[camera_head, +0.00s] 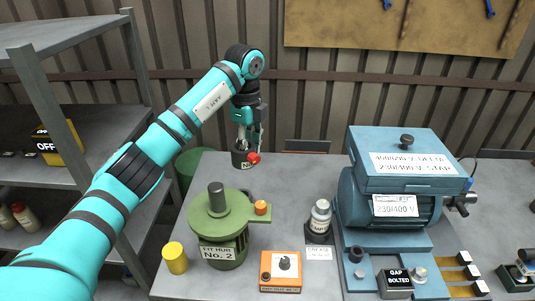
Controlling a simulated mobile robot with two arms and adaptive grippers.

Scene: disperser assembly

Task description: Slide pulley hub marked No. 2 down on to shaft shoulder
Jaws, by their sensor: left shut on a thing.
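My left gripper (246,140) points down at the back of the bench and is shut on a dark pulley hub (240,159). The hub has a red knob on its side and a pale label starting "No."; the rest of the label is hard to read. A green machine (228,254) labelled "FIT HUB No. 2" stands at the front left of the bench. Its dark upright shaft (216,190) rises from the green top, with nothing over its upper end. The held hub is behind and to the right of this shaft, apart from it. My right gripper is not in view.
On the grey bench (180,225) stand a yellow cylinder (175,258), an orange box with a dial (281,271) and a small bottle (320,217). A large blue motor (390,210) fills the right. Shelving (75,105) stands at left. The bench's back middle is mostly clear.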

